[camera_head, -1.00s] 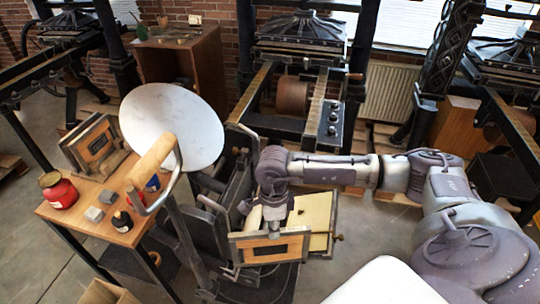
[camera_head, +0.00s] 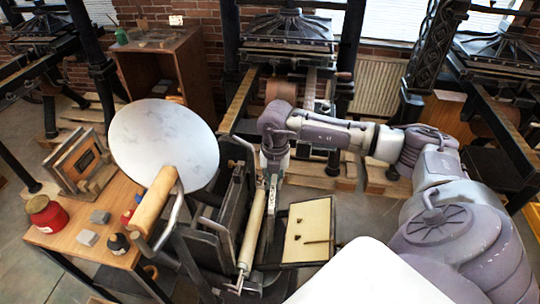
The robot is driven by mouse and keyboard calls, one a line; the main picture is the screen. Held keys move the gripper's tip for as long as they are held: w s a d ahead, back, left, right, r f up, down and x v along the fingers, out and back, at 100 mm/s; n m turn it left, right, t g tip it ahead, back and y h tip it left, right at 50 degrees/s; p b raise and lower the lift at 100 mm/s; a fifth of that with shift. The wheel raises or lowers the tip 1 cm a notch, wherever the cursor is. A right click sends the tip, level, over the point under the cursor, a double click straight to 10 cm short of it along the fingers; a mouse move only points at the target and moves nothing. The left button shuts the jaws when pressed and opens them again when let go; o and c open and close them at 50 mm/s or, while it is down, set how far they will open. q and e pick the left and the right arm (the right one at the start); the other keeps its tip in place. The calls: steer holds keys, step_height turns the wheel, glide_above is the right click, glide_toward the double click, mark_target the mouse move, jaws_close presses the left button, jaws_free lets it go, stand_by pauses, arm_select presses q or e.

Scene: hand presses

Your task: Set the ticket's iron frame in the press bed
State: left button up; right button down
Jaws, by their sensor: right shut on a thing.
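My right gripper (camera_head: 271,192) points down over the jobbing press, between its dark upright bed (camera_head: 236,190) and the cream-faced platen board (camera_head: 308,230). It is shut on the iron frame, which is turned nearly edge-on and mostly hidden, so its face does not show. I cannot tell whether the frame touches the bed. A pale roller (camera_head: 252,232) stands slanted beside the gripper. More frames with wooden blocks (camera_head: 80,160) lean in a rack on the side table at left. My left gripper is not in view.
The side table (camera_head: 65,240) holds a red ink tin (camera_head: 47,214), grey blocks (camera_head: 88,238) and a dark bottle (camera_head: 118,244). Larger presses stand behind.

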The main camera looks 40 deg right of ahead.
steer(key=shift+w+d+r+m, duration=0.15)
steer(key=shift+w+r+m, duration=0.1)
steer(key=shift+m, duration=0.15)
steer(key=w+a+f+b, duration=0.6)
steer(key=w, duration=0.2)
steer(key=shift+a, duration=0.4)
stand_by(0.6)
steer(key=shift+w+a, duration=0.1)
steer(key=shift+w, duration=0.05)
stand_by(0.5)
steer(key=shift+f+b, duration=0.35)
steer(key=shift+b, duration=0.15)
stand_by(0.3)
steer(key=shift+f, duration=0.2)
steer(key=shift+f+b, duration=0.35)
stand_by(0.7)
